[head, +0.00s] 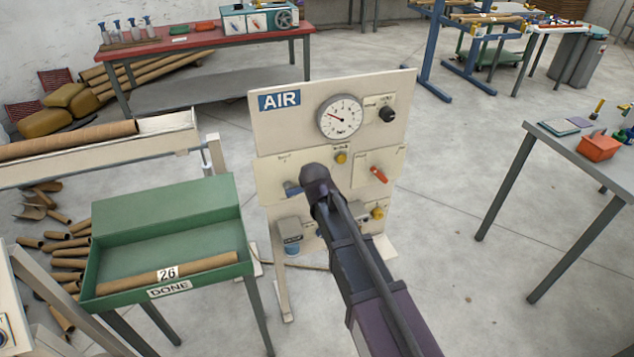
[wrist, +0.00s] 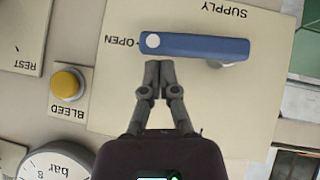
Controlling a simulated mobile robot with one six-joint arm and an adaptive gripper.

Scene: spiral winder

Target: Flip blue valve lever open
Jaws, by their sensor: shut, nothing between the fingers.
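The blue valve lever (wrist: 200,46) lies across the top middle of the wrist view, on a cream panel marked SUPPLY and OPEN. Its left end has a white round spot and lies beside the OPEN mark. A grey part shows behind its right end. My gripper (wrist: 159,65) is shut and empty, its fingertips just below the lever's left end in that view; I cannot tell if they touch it. In the head view, only a bit of the blue lever (head: 292,188) shows left of my gripper, which hides the rest.
The AIR panel (head: 263,124) also bears a gauge (head: 340,117), a black knob (head: 387,115), a yellow button (head: 341,157) marked BLEED in the wrist view, and a red lever (head: 379,174). A green DONE bin (head: 215,209) stands close on the left. Floor right of the panel is clear.

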